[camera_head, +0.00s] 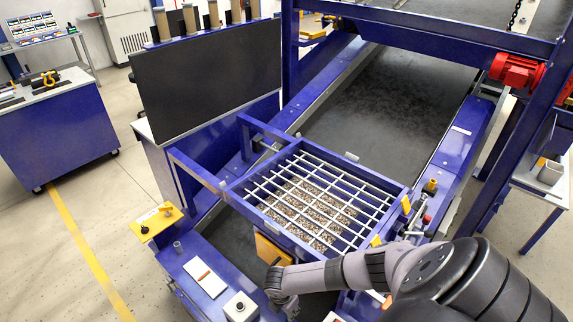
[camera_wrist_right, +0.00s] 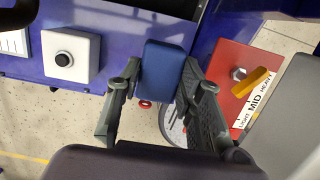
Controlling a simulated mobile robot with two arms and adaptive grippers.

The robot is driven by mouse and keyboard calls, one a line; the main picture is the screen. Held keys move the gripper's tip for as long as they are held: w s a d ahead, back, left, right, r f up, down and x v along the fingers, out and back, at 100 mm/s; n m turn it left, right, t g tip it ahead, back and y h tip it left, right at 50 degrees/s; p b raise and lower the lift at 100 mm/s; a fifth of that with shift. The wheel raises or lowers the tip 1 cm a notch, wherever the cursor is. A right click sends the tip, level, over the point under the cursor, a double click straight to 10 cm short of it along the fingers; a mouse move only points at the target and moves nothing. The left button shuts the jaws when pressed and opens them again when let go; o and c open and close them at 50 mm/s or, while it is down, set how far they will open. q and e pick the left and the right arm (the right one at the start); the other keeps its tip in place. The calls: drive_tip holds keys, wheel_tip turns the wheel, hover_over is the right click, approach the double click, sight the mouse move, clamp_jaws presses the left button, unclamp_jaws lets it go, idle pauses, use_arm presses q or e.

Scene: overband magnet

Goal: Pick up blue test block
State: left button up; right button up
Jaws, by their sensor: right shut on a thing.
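The blue test block (camera_wrist_right: 163,68) stands out in the right wrist view as a dark blue rounded block between the two fingers. My right gripper (camera_wrist_right: 162,85) is shut on it, with one finger against each side. In the head view my right gripper (camera_head: 279,284) is at the near end of the blue machine frame, below the grid hopper. I cannot make out the block there. My left gripper is in neither view.
A white box with a black button (camera_wrist_right: 69,57) sits on the blue frame, also seen in the head view (camera_head: 240,307). A red panel (camera_wrist_right: 240,80) with a yellow lever is to the right. The grid hopper (camera_head: 232,187) and conveyor belt (camera_head: 385,105) lie beyond.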

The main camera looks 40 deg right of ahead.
wheel_tip(320, 180, up, 4)
drive_tip(key=shift+p, duration=1.25)
drive_tip(key=shift+r, duration=0.3)
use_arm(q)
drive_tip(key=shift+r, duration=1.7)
use_arm(e)
drive_tip(key=shift+r, duration=2.25)
use_arm(q)
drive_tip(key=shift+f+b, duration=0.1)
drive_tip(key=shift+b, duration=0.25)
use_arm(e)
drive_tip(key=shift+a, duration=0.1)
